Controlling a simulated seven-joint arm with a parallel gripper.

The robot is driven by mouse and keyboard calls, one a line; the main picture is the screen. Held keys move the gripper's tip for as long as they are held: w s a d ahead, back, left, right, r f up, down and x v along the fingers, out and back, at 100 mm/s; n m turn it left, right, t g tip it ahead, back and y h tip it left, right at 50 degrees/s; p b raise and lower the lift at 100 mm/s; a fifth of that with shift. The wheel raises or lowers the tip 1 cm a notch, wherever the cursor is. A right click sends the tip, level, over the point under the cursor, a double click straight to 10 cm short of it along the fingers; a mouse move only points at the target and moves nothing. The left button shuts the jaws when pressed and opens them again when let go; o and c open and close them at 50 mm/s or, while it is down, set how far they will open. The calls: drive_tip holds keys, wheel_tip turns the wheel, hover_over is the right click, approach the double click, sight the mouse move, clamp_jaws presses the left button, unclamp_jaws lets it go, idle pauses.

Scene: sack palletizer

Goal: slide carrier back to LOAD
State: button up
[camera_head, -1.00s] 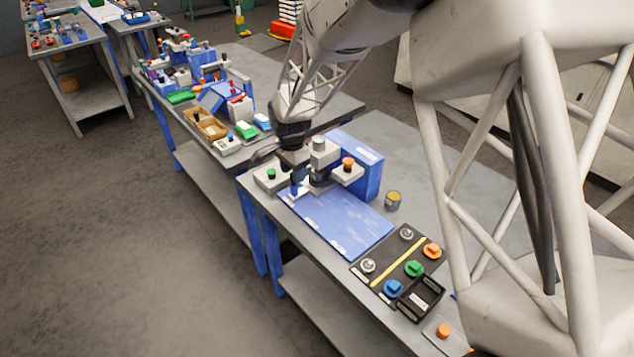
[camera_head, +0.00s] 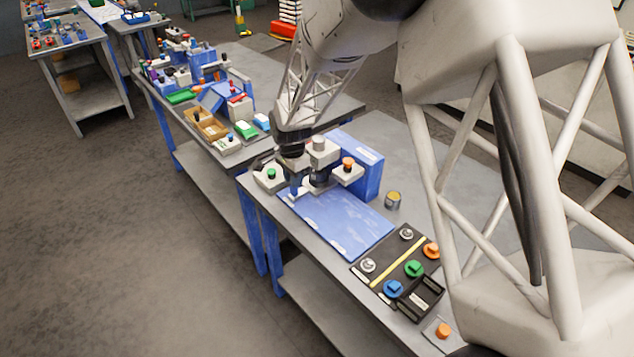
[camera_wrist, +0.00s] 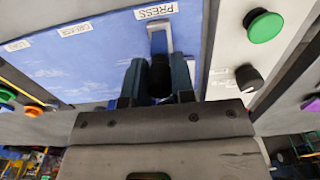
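A blue slide plate (camera_head: 345,228) lies on the bench, and it also fills the upper left of the wrist view (camera_wrist: 75,65). Its edge labels include LOAD at the far left and PRESS near my gripper in the wrist view. The carrier (camera_wrist: 160,37) shows as a pale grey upright piece just under the PRESS label. My gripper (camera_wrist: 159,78) is at this PRESS end, its two dark teal fingers on either side of a dark upright piece, seemingly the carrier's handle. Whether the fingers press on it is unclear. In the head view my gripper (camera_head: 296,182) is low over the plate's far end.
A green button (camera_wrist: 264,27) and black knob (camera_wrist: 248,77) are to the right. A control panel (camera_head: 391,262) lies at the near end. The plate's middle is clear.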

drive_tip(key=shift+c, duration=0.7)
drive_tip(key=shift+s+d, duration=0.1)
drive_tip(key=shift+s+d, duration=7.65)
drive_tip(key=shift+d, duration=0.05)
drive_tip(key=o, duration=1)
drive_tip(key=shift+o, duration=0.2)
drive_tip(key=shift+r, duration=1.2)
drive_tip(key=shift+r, duration=1)
